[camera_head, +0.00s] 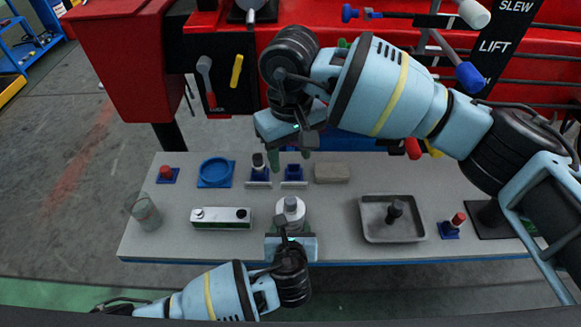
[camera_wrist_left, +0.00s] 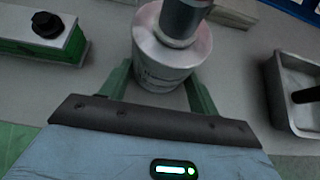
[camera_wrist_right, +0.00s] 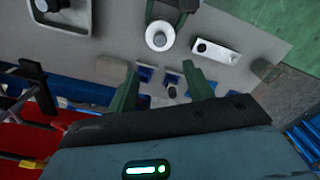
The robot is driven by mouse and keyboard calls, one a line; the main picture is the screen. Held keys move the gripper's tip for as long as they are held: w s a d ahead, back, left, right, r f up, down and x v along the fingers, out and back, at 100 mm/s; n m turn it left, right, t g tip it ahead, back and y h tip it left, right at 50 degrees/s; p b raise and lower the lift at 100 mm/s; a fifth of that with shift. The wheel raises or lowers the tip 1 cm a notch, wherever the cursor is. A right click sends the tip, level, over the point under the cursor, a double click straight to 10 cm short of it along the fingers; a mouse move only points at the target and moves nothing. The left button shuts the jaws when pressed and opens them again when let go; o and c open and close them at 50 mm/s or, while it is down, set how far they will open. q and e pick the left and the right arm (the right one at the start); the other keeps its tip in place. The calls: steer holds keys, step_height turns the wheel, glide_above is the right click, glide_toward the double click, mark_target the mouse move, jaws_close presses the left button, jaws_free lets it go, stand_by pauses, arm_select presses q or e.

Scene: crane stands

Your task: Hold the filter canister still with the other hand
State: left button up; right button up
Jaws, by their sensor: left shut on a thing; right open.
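The filter canister (camera_head: 291,211) is a white cylinder with a grey upper part, standing upright on the grey table near its front edge. My left gripper (camera_head: 285,229) is shut on its lower body from the front. In the left wrist view the canister (camera_wrist_left: 172,62) sits between the green fingers (camera_wrist_left: 158,88). My right gripper (camera_head: 289,158) is open and empty above the back of the table, behind the canister. In the right wrist view its fingers (camera_wrist_right: 162,84) are apart, and the canister (camera_wrist_right: 159,36) shows beyond them.
A green and white box (camera_head: 221,217) stands left of the canister, with a glass (camera_head: 145,212) further left. A grey tray (camera_head: 393,233) holding a dark part is to the right. Small blue holders (camera_head: 292,174), a blue ring dish (camera_head: 216,171) and a beige block (camera_head: 332,173) line the back.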

steer(key=shift+r, duration=0.9)
arm_select(q)
steer(key=o, duration=1.3)
steer(key=shift+c, duration=0.2)
steer(key=shift+s, duration=0.1)
steer(key=v, duration=1.1)
steer(key=shift+s+r, duration=0.3)
arm_select(e)
steer(key=shift+f, duration=0.1)
